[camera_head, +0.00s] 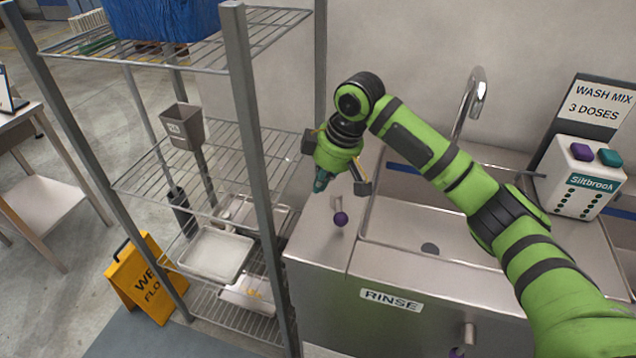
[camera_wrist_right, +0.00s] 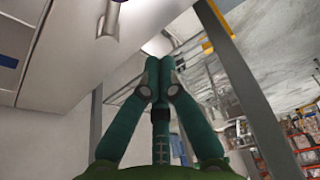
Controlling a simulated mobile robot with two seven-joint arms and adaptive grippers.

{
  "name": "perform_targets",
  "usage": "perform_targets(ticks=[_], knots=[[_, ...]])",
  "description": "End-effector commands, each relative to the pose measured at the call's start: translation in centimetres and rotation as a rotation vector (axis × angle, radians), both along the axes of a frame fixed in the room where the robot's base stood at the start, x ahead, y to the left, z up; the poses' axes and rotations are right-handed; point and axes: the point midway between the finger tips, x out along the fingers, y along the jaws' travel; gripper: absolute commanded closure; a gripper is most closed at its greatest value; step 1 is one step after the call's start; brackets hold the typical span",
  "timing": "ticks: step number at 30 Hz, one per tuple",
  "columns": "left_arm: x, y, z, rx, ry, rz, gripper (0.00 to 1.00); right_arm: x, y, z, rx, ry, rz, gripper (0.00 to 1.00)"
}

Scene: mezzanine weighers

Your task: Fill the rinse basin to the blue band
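The steel rinse basin (camera_head: 392,222) is set in the counter, with a RINSE label (camera_head: 391,299) on its front. Its dark drain (camera_head: 430,248) shows, and I see no clear water surface. Part of the blue band (camera_head: 404,168) shows on the back wall; my right arm hides some of the basin. The curved tap (camera_head: 474,92) stands behind, with no stream visible. A purple-knobbed lever (camera_head: 340,218) sits on the counter left of the basin. My right gripper (camera_head: 319,186) is above and left of that knob, apart from it. In the wrist view its fingertips (camera_wrist_right: 158,68) are together, holding nothing visible.
A wire shelf rack (camera_head: 240,110) with trays (camera_head: 215,253) stands close left of the counter. A Siltbrook dispenser (camera_head: 582,178) and a WASH MIX sign (camera_head: 600,100) are at the right. A yellow wet-floor sign (camera_head: 146,278) stands on the floor at left. Another purple knob (camera_head: 456,352) is low in front.

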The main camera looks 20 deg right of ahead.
Motion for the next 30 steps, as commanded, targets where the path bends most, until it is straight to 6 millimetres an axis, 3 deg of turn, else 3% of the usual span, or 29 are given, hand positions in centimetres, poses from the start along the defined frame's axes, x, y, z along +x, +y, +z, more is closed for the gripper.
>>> perform_targets(ticks=[13, 21, 30], knots=[[0.1, -0.1, 1.9, 0.0, -0.001, -0.001, 0.58, 1.7, 2.0, -8.3, -0.001, 0.002, -0.001, 1.0], [0.1, -0.1, 3.8, -0.001, -0.001, -0.002, 0.58, -0.6, -0.6, -7.3, -0.001, -0.001, 0.0, 1.0], [0.0, -0.1, 3.9, -0.001, 0.0, -0.002, 0.58, -1.0, -0.9, -7.3, 0.0, -0.001, 0.0, 1.0]])
